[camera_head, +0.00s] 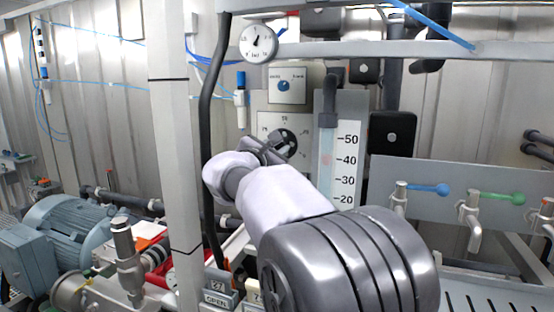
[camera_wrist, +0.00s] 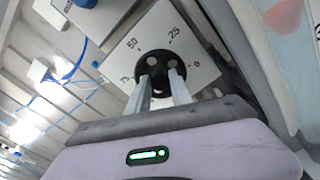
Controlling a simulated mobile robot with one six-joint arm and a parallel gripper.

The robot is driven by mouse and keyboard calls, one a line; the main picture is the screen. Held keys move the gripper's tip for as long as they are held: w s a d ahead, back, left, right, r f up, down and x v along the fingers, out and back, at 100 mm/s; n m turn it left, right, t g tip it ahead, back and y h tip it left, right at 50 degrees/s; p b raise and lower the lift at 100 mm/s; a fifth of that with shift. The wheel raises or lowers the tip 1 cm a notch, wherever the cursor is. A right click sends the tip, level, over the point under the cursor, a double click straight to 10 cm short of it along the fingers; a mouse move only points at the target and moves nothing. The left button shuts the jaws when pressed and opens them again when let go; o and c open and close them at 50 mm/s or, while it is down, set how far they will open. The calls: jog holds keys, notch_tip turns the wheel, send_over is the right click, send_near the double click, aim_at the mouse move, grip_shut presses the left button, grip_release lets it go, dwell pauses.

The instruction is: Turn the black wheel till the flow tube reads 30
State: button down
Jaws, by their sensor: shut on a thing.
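The black wheel (camera_head: 289,139) sits on a white dial plate (camera_head: 266,126), partly hidden behind my gripper (camera_head: 268,152). In the wrist view the wheel (camera_wrist: 157,63) shows with the plate's marks 0, 25, 50 and 75 around it. My gripper (camera_wrist: 160,82) has both fingers at the wheel and is shut on it. The flow tube (camera_head: 327,135) stands right of the plate, with scale marks 50, 40, 30 and 20. A faint reddish patch shows in the tube near the 40 mark; its exact level is unclear. My arm hides the tube's lower end.
A round gauge (camera_head: 259,42) hangs above the plate. A panel with a blue knob (camera_head: 284,86) is just over the wheel. A white post (camera_head: 175,150) stands left. Valves with blue (camera_head: 428,189) and green (camera_head: 503,197) handles are right. A blue-grey motor (camera_head: 75,235) is lower left.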

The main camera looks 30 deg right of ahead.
jog(key=m+b, duration=0.2)
jog(key=m, duration=0.1)
jog(key=m+b, duration=0.1)
jog(key=b, duration=0.1)
jog(key=shift+f, duration=0.25)
jog(key=shift+r+m+b, duration=0.1)
jog(key=shift+m+b, duration=1.45)
jog(key=shift+m, duration=0.55)
jog(key=c, duration=1.1)
grip_release()
jog(key=shift+r, duration=0.1)
jog(key=shift+c, duration=0.2)
jog(key=v, duration=1.7)
jog(key=shift+s+p, duration=0.2)
jog(key=shift+p, duration=0.15)
jog(key=shift+a, duration=0.1)
